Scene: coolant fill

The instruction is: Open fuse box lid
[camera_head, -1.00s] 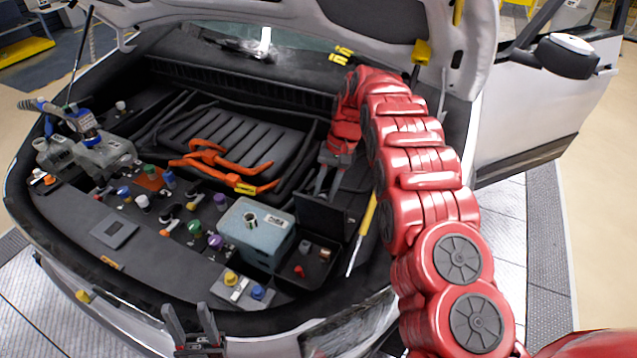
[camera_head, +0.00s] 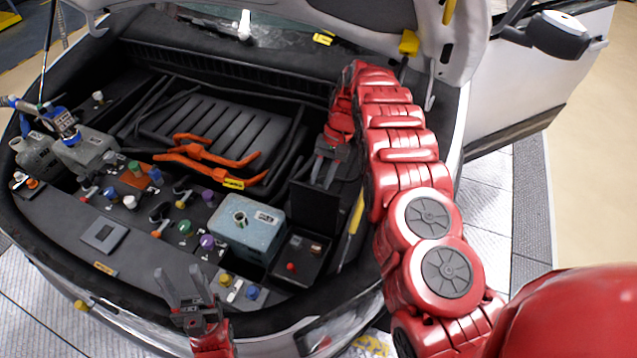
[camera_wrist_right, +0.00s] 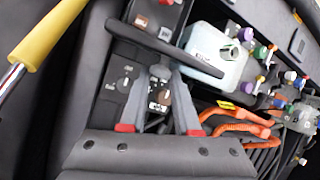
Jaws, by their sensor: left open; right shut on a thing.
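The fuse box (camera_head: 296,264) is a black box at the right of the engine bay, beside the blue-grey tank. Its black lid (camera_head: 313,207) stands raised at the box's back edge, exposing red and brown parts inside. In the right wrist view the lid (camera_wrist_right: 200,62) is a dark bar across the fingertips. My right gripper (camera_head: 325,170) is just behind the lid, fingers pointing down, shut on its edge; its fingers also show in the wrist view (camera_wrist_right: 158,72). The lid partly hides the contact. My left gripper (camera_head: 179,272) is open and empty over the bay's front edge.
The blue-grey tank (camera_head: 247,228) stands left of the box. Orange cables (camera_head: 205,155) lie further back. A yellow-handled rod (camera_head: 356,218) lies right of the box, close to my right arm. Several coloured caps fill the front panel (camera_head: 150,252). The raised hood is above.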

